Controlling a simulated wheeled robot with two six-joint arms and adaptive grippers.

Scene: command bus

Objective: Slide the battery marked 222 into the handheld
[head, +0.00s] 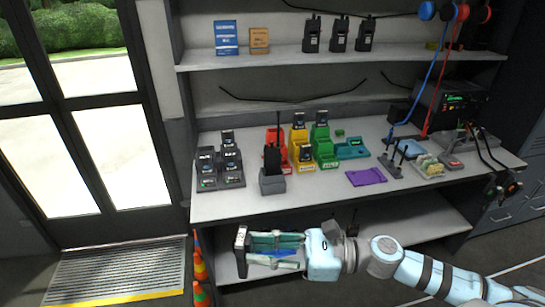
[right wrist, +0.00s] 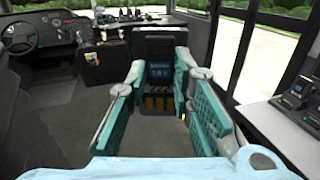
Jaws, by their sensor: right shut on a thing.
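My right gripper (head: 250,250) reaches in from the right, in front of the bench, and is shut on a dark battery (head: 242,258) at its fingertips. The right wrist view shows the battery (right wrist: 159,72) between the teal fingers (right wrist: 158,95), with a blue label and gold strips; I cannot read the number surely. The handheld (head: 272,159), black with a tall antenna, stands upright in a grey cradle (head: 272,184) near the bench's front edge. The battery is apart from it, lower and nearer to me. My left gripper is not in view.
A grey rack (head: 207,184) of batteries stands left on the bench (head: 230,208). Red, yellow and green racks (head: 325,160) stand behind the handheld. A purple mat (head: 366,177) and tools lie right. Orange cones (head: 199,265) stand on the floor, left. The bench front left of the cradle is clear.

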